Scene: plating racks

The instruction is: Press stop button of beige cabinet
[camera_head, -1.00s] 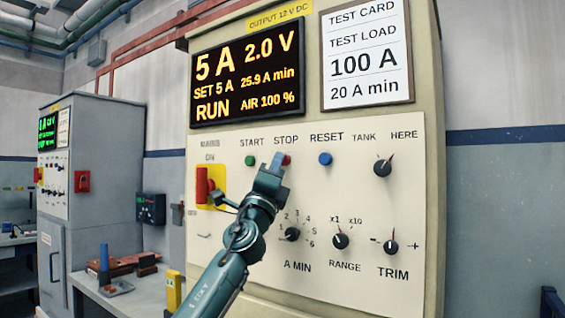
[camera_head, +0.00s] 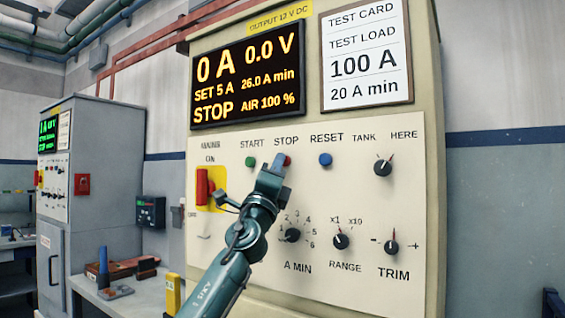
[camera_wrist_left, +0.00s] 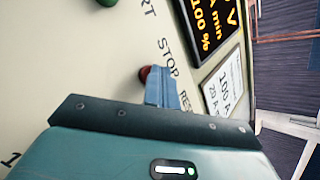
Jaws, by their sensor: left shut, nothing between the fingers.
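The beige cabinet (camera_head: 425,200) fills the middle and right of the head view. Its red stop button (camera_head: 288,160) sits under the STOP label, partly hidden by my left gripper (camera_head: 278,160). The gripper is shut and empty, its blue fingertips at the button. In the left wrist view the shut fingers (camera_wrist_left: 161,85) overlap the red button (camera_wrist_left: 146,74); I cannot tell if they still touch it. The display (camera_head: 247,72) reads 0 A, 0.0 V, STOP. My right gripper is not in view.
The green start button (camera_head: 251,160) and blue reset button (camera_head: 325,160) flank the stop button. A red mains switch (camera_head: 203,186) is left of my arm, with several black knobs below and right. A grey cabinet (camera_head: 105,140) and a bench stand at the left.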

